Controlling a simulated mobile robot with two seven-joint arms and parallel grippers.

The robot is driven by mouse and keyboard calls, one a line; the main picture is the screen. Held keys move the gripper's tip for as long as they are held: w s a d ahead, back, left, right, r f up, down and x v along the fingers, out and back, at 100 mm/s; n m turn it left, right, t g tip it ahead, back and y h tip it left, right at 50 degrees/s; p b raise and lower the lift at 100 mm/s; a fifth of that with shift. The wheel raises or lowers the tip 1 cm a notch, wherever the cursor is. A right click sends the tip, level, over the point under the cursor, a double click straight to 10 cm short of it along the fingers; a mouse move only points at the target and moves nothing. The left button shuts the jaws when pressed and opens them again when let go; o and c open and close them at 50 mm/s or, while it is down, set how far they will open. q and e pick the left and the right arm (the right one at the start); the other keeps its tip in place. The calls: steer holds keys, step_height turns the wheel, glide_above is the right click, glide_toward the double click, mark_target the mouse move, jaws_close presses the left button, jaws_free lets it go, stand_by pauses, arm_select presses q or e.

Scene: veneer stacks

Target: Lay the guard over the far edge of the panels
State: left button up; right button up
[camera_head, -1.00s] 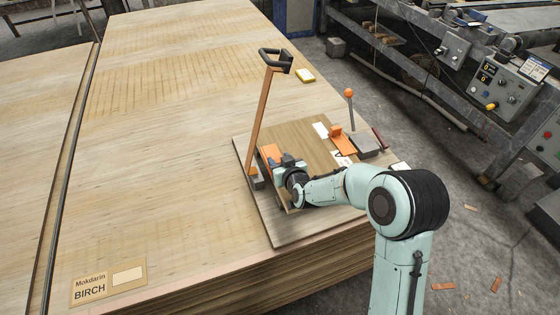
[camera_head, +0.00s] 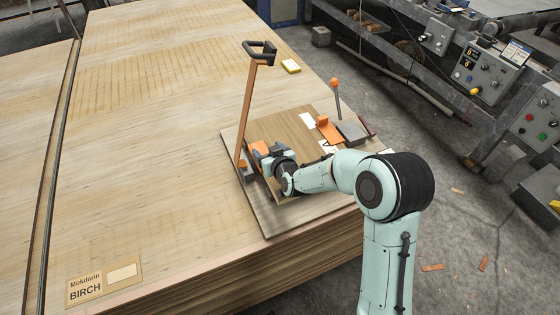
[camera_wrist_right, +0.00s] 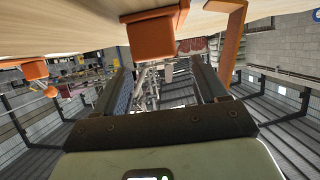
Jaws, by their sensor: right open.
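A small stack of wooden panels (camera_head: 265,215) lies on the near right corner of the large birch stack. An orange piece (camera_head: 258,149) sits on its left part, just beyond my right gripper (camera_head: 268,153). A second orange piece (camera_head: 326,129) with an upright tab lies farther right. Either may be the guard; I cannot tell which. In the right wrist view my right gripper (camera_wrist_right: 165,78) is open, with nothing between its fingers. An orange block (camera_wrist_right: 151,38) hangs in the picture above the gap, apart from the fingertips. My left gripper is out of view.
A tall orange post (camera_head: 251,110) with a black handle stands on a grey base at the panels' left edge. A grey block (camera_head: 352,131) and an orange-knobbed lever (camera_head: 336,90) stand at the right. The birch stack's left is clear.

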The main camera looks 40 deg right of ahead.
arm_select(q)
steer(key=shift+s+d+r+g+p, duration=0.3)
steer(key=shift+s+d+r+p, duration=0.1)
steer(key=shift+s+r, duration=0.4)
arm_select(e)
steer(key=v, duration=1.2)
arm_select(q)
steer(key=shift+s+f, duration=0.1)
arm_select(e)
steer(key=shift+d+f, duration=0.1)
